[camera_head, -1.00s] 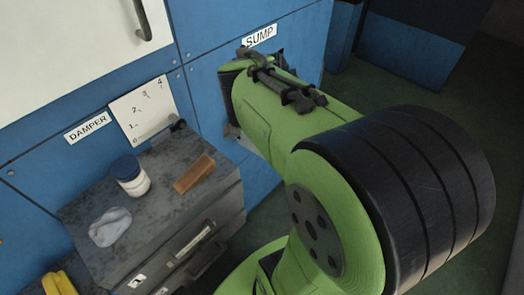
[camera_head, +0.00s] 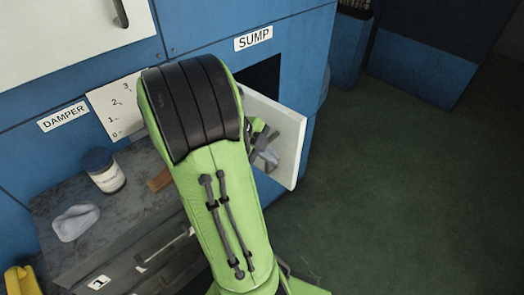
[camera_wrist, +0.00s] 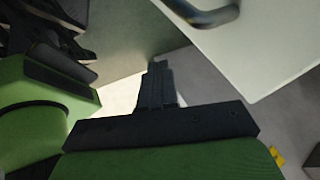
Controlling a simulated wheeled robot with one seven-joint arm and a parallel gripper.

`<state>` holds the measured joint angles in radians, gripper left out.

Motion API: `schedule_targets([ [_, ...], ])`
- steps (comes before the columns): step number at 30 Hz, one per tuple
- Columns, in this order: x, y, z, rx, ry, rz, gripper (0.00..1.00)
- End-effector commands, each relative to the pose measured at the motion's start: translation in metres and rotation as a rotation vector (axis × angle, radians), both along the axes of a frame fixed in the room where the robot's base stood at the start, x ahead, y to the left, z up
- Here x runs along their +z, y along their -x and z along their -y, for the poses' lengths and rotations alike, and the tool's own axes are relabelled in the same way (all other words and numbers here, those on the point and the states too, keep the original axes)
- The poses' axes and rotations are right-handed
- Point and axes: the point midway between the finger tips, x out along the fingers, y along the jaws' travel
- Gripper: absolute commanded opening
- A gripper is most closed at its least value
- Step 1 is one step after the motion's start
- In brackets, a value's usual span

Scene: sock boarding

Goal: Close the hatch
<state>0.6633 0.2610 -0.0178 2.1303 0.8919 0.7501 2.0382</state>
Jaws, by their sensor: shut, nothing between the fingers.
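The SUMP hatch is a white door (camera_head: 289,125) standing open, out from the blue wall, in the head view. The dark SUMP opening (camera_head: 262,77) shows behind it. My arm covers the left part of the door. My gripper (camera_head: 264,148) partly shows in front of the door's near face; whether it touches is unclear. In the wrist view its dark fingers (camera_wrist: 157,85) are together and empty. A white panel (camera_wrist: 262,45) with a dark handle (camera_wrist: 208,14) fills the upper right there; I cannot tell if it is the hatch.
A grey drawer cabinet (camera_head: 60,235) stands at left, bearing a blue-lidded jar (camera_head: 104,172), a pale cloth-like lump (camera_head: 76,222) and a brown block (camera_head: 159,180) partly behind my arm. A DAMPER label and number plate (camera_head: 112,112) are on the wall. Green floor (camera_head: 400,190) at right is clear.

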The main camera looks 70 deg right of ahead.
Motion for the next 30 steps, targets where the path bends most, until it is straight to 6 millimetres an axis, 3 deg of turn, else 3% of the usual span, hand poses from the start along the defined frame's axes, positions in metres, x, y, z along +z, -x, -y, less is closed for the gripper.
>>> schedule_targets([
  [6,-0.041,0.026,0.015,-0.003,-0.003,-0.002,0.0],
  [13,-0.037,0.034,0.049,-0.001,0.0,0.002,0.0],
  [30,-0.037,0.038,0.059,0.023,0.002,0.001,0.0],
])
